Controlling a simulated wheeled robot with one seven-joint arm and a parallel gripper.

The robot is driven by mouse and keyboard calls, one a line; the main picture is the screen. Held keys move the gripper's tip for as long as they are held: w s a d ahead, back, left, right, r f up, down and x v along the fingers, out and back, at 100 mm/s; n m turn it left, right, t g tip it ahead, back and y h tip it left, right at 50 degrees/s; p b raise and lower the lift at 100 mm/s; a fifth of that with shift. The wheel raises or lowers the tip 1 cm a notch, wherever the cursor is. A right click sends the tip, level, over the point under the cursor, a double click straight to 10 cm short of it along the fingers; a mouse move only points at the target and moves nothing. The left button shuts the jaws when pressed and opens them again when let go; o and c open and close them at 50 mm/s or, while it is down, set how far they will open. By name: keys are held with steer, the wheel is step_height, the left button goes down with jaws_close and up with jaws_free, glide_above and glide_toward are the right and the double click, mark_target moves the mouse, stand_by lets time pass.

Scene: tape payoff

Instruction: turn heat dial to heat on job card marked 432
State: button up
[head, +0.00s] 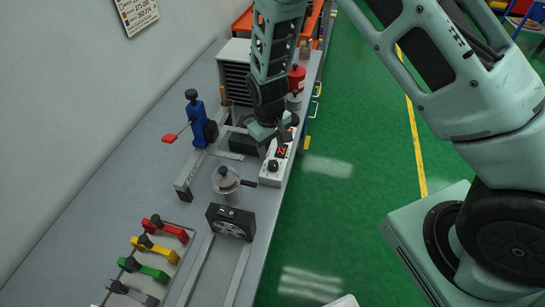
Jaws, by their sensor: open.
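A white control box (266,182) sits near the bench's right edge, with a lit red display (281,152) whose characters are too small to read. A dark round dial (273,166) is on it, just below the display. My gripper (268,133) is over the far end of this box, pointing down, above and beyond the dial. It appears apart from the dial, open and empty; its fingertips are small and dark here. I cannot make out a job card marked 432. A printed sheet (137,14) hangs on the wall at top left, its text unreadable.
A lidded metal pot (227,188) with a side handle and a black fan box (231,222) stand nearer. A blue press (198,122) with a red-tipped lever is to the left. Coloured handles (148,248) lie in a rack. A vented cabinet (236,72) and red canister (296,76) stand behind. The green floor (350,200) is clear.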

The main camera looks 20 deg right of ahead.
mark_target(273, 163)
steer(key=f+p, duration=0.1)
steer(key=f, duration=0.5)
steer(key=shift+d+f+p, duration=0.2)
steer(key=shift+f+p, duration=0.1)
steer(key=shift+p, duration=0.1)
steer(key=c, duration=1)
